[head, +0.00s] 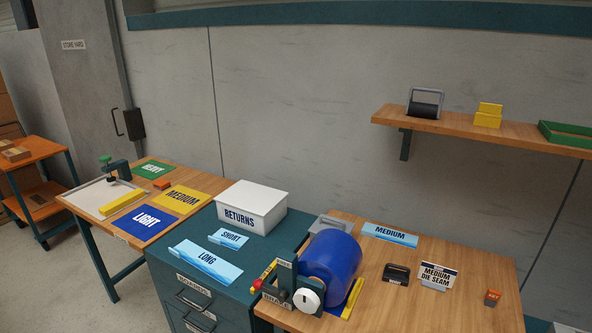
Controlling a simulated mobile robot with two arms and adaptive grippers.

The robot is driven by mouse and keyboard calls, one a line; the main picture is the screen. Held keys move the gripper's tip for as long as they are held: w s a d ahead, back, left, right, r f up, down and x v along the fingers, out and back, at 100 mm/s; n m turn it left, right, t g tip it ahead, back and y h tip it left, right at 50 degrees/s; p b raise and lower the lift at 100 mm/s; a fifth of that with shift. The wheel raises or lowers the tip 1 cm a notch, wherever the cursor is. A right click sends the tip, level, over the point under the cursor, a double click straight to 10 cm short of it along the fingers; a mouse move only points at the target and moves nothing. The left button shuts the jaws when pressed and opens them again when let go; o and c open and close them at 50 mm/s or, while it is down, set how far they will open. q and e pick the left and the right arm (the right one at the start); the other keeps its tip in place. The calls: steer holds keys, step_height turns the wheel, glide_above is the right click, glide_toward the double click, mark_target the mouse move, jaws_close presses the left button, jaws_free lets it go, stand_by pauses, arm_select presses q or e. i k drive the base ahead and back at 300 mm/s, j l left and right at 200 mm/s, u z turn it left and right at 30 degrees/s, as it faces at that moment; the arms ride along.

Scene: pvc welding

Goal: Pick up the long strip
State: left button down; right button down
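The long strip (206,263) is a light blue, glossy strip marked LONG. It lies slanted on the dark green top of the drawer cabinet (268,243), near its front edge. A shorter light blue strip (229,238) marked SHORT lies just behind it. Another light blue strip (389,235) marked MEDIUM lies at the back of the right wooden bench. Neither of my grippers shows in the head view, and nothing covers the long strip.
A white RETURNS box (251,207) stands behind the strips. A blue roll (331,257) in a clamp-like device with a white knob stands to the right. Coloured mats, such as the blue LIGHT mat (146,221), lie on the left table. A shelf (470,130) hangs at right.

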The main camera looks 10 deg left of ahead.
mark_target(220, 269)
steer(key=i+j+z, duration=0.1)
steer(key=j, duration=0.45)
steer(key=i+j+z, duration=0.1)
steer(key=i+j, duration=0.15)
steer(key=j, duration=0.35)
steer(key=i+j+z, duration=0.1)
steer(key=j, duration=0.5)
steer(key=i+j+z, duration=0.1)
steer(key=j, duration=0.5)
steer(key=i+j, duration=0.2)
steer(key=j, duration=0.45)
steer(key=i+j+z, duration=0.15)
steer(key=j, duration=0.45)
steer(key=k, duration=0.05)
